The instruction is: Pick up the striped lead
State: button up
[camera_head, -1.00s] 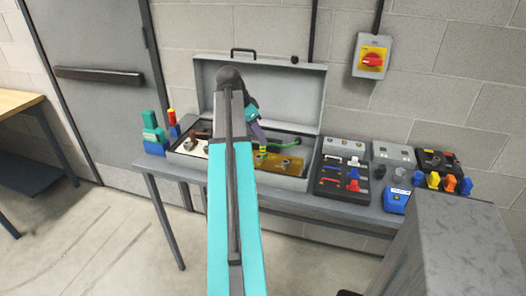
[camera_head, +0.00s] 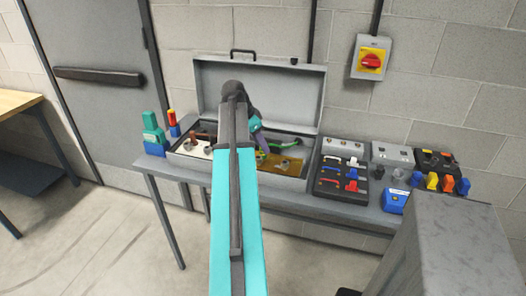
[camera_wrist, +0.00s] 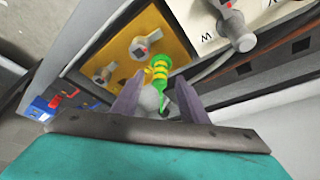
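The striped lead (camera_wrist: 158,72), green with yellow bands, shows in the wrist view in front of and between my gripper's fingers. In the head view its green curve (camera_head: 286,142) lies in the open grey case (camera_head: 254,71), over a yellow panel (camera_head: 280,159). My gripper (camera_wrist: 157,84) is open, with its two purple fingers on either side of the lead's lower part. I cannot tell whether they touch it. A grey round part (camera_wrist: 149,100) sits between the fingers. In the head view my gripper (camera_head: 261,143) reaches down into the case, partly hidden by my arm.
A black panel with coloured leads (camera_head: 343,178) and a blue box (camera_head: 395,200) stand right of the case. Green and blue blocks (camera_head: 153,137) stand to its left. The case lid stands upright behind my gripper. A red switch (camera_head: 371,60) is on the wall.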

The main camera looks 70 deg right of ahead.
jog(key=shift+x, duration=1.05)
grip_shut()
